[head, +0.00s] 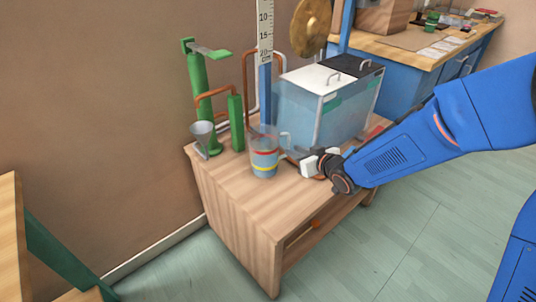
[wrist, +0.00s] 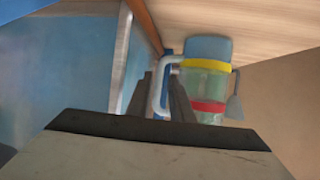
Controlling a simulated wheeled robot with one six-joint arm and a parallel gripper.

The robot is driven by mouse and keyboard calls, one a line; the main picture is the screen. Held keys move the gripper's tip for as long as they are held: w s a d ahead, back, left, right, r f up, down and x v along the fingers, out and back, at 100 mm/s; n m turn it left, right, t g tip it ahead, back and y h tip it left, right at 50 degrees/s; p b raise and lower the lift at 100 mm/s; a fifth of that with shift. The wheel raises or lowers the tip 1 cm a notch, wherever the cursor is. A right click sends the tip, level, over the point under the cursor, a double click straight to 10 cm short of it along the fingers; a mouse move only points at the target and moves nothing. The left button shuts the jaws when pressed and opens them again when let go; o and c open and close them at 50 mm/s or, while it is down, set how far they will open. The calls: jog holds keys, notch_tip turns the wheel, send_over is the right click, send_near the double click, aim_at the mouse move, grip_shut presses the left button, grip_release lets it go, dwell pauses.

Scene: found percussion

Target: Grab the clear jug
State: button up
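The clear jug (head: 264,157) stands upright on the wooden cart top, with a red band, a yellow band and blue lower part. Its handle (head: 285,139) points right, toward my gripper (head: 296,154). In the wrist view the jug (wrist: 208,82) appears upside down. Its pale handle (wrist: 157,92) shows between the two dark fingers of my gripper (wrist: 165,88), which are apart. I cannot tell whether either finger touches the handle.
A blue tank (head: 300,108) with white and dark lids stands close behind the jug. Left are green posts (head: 238,123) with copper pipe and a grey funnel (head: 203,133). A tall ruler (head: 265,35) rises behind. The cart's front top (head: 245,205) is clear.

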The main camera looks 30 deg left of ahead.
jog(key=shift+x, duration=2.6)
jog(key=shift+c, duration=0.3)
grip_shut()
